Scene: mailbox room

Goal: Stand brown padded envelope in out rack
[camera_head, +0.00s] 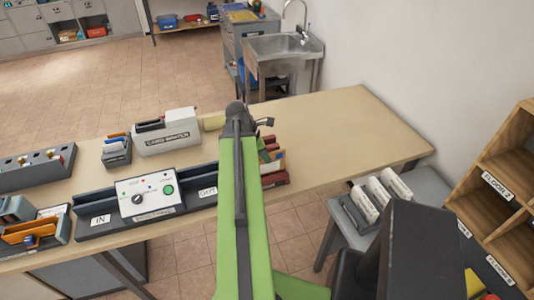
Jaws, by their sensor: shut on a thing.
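My gripper (266,123) is over the far part of the table, at the end of my green arm. Its jaws are mostly hidden by the arm, and I cannot make out what they hold. A small tan piece (213,122) shows just left of the arm; I cannot tell if it is the brown padded envelope. A dark grey unit has an IN label (101,220) on its left and an OUT label (207,192) on its right. A dark red rack (275,180) with a few upright items stands right of OUT, partly hidden behind my arm.
A white labelled machine (166,133) and a small grey holder (116,152) stand at the back. A grey tray with an orange-brown item (29,230) is at the left. The table's right part (350,130) is clear. A side stand with white items (372,200) and wooden shelves (500,190) are right.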

